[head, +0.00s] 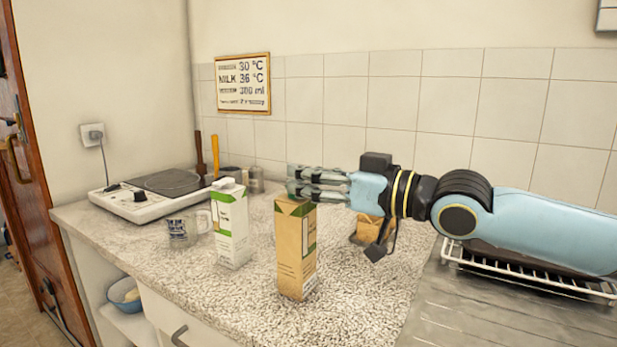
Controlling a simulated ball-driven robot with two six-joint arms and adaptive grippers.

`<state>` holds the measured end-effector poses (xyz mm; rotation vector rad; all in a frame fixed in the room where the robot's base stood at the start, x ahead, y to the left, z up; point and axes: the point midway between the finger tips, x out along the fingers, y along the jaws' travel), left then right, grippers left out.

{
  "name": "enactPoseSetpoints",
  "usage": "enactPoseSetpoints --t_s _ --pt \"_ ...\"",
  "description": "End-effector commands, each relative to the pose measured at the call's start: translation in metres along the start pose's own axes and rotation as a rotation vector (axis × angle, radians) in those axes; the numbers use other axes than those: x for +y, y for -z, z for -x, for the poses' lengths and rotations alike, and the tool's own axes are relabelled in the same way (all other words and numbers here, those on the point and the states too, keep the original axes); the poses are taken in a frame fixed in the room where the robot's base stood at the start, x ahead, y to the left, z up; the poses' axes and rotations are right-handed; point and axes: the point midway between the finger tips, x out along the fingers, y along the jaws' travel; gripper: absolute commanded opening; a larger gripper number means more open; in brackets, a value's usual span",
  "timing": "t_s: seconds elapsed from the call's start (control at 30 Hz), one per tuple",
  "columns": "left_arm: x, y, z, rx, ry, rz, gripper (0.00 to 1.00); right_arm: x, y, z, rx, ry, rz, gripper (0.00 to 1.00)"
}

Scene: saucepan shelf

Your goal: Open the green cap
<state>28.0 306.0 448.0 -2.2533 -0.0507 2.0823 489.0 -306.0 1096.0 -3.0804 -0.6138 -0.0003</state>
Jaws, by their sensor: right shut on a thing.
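A brown carton (296,250) with green trim stands upright near the front of the counter. My right gripper (293,181) reaches in from the right and is shut at the top of this carton. Its fingers lie level and cover the spot where the green cap sits, so the cap itself is mostly hidden. A white carton (232,232) with green markings stands upright to the left, apart from the gripper. My left gripper is not in view.
A glass mug (182,230) and a hot plate (148,196) stand to the left on the speckled counter (225,298). Another brown carton (368,228) is partly hidden behind my right gripper. A dish rack (530,283) stands at right under my arm.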

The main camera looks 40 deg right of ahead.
Motion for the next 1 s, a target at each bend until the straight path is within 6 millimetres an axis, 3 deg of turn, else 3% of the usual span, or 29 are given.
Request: enactPoseSetpoints --t_s 0.37,0.67,0.87,1.0 --pt "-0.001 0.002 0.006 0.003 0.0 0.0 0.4 0.0 0.006 -0.003 -0.1 0.0 0.004 0.0" --pt "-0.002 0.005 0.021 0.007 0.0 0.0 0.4 0.0 0.018 -0.013 -0.338 0.0 0.001 0.0" --pt "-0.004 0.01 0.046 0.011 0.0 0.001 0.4 -0.001 0.026 -0.021 -0.526 0.002 -0.006 0.0" --pt "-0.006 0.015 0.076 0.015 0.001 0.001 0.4 -0.002 0.031 -0.028 -0.659 0.003 -0.007 0.0"
